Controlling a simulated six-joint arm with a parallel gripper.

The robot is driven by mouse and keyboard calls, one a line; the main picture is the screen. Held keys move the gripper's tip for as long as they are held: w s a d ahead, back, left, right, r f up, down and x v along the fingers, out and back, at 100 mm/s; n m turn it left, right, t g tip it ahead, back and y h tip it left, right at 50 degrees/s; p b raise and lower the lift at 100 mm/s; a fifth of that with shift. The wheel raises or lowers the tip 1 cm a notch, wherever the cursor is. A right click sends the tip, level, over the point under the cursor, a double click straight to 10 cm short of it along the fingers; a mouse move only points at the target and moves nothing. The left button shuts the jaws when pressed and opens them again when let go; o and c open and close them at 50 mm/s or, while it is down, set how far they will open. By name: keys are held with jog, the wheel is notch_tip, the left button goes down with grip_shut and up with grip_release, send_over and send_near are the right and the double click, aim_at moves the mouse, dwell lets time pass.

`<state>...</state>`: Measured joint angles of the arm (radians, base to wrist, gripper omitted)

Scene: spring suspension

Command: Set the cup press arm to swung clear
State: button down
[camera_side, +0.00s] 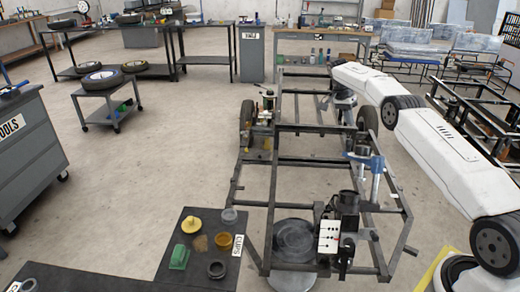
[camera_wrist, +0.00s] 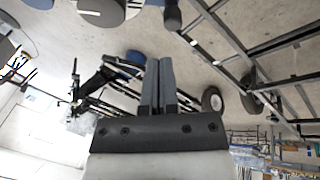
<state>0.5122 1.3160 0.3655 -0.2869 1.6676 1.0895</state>
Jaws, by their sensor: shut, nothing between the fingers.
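The cup press is not clearly identifiable. A blue post-like fixture with a short blue head reaching left (camera_side: 366,159) stands at the right of the dark frame in the side view and may be the press arm; its exact setting cannot be told. My gripper (camera_wrist: 158,64) is in the wrist view, with its two grey fingers together and nothing between them. In the side view my white arm comes from the lower right and bends toward the frame's far end; its fingertips cannot be made out there. No contact with the blue fixture is visible.
The dark tube frame (camera_side: 310,163) fills the middle. A white switch panel (camera_side: 329,236) stands near the front. Open floor lies left of the frame.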

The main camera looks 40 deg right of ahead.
jog(key=w+a+n+t+h, duration=0.3)
jog(key=a+n+h, duration=0.1)
jog(key=a+n, duration=0.6)
jog(key=shift+a+r+h, duration=0.2)
jog(key=shift+r+h, duration=0.05)
jog(key=shift+h, duration=0.05)
jog(key=s+d+f, duration=0.2)
jog(key=d+f, duration=0.6)
jog(key=shift+s+d+f, duration=0.15)
jog(key=shift+s+f, duration=0.2)
jog(key=shift+f, duration=0.05)
dwell(0.3)
jog(key=shift+d, duration=0.1)
